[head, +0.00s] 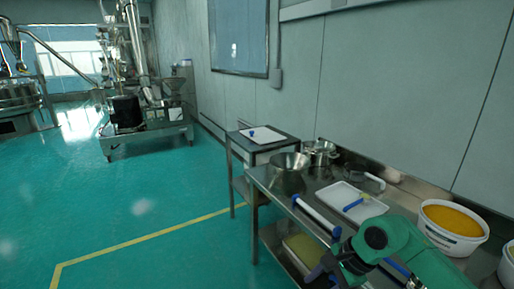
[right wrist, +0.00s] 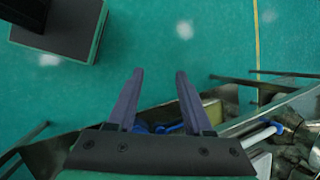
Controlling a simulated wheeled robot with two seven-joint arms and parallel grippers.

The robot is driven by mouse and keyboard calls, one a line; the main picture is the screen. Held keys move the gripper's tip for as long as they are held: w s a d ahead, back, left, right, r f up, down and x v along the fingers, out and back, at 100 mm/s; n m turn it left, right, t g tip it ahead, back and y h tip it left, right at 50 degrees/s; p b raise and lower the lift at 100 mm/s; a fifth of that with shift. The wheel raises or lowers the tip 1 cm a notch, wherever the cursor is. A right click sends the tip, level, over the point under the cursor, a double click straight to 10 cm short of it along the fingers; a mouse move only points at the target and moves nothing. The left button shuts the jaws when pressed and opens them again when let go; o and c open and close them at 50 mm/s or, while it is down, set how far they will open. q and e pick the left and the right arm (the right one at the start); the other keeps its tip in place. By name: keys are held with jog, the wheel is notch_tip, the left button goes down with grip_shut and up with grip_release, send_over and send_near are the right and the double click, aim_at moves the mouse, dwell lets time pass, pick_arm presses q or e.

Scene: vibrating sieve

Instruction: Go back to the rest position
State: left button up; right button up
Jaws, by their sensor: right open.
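My right gripper (right wrist: 159,72) is open in the right wrist view, its two dark fingers apart with only green floor between their tips. In the head view my green right arm comes in at the lower right, and the right gripper (head: 322,272) hangs low beside the front edge of the steel table (head: 262,181). It appears empty. My left gripper is not in view.
The steel table holds a metal bowl (head: 288,172), a pot (head: 320,152), a white tray (head: 372,209) with a blue-handled tool, and a white tub of orange powder (head: 453,225). A smaller table (head: 282,146) stands behind. Floor at left is clear.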

jog(key=w+a+m+y, duration=0.2)
jog(key=a+m+y, duration=0.3)
jog(key=w+d+f+m+t+y, duration=0.3)
jog(key=w+f+m+t, duration=0.45)
jog(key=m, duration=1.05)
jog(key=s+d+f+m+t+h, duration=0.15)
jog(key=d+f+m+h, duration=0.3)
jog(key=f+m, duration=0.45)
jog(key=s+d+f+m+t+h, duration=0.15)
jog(key=d+f+m+h, duration=0.25)
jog(key=d+f+m, duration=0.45)
jog(key=s+d+f+m+g+h, duration=0.2)
jog(key=s+f+m+g+h, duration=0.45)
jog(key=s+f, duration=1.1)
jog(key=s+f+m+g+y, duration=0.1)
jog(key=s+f+m, duration=0.3)
jog(key=s, duration=0.7)
jog(key=s+a+f+m+g+y, duration=0.1)
jog(key=s+f+m+g, duration=0.2)
jog(key=s, duration=0.8)
jog(key=shift+s+f+m+g, duration=0.3)
jog(key=shift+s+f+m, duration=0.1)
jog(key=shift+f, duration=0.15)
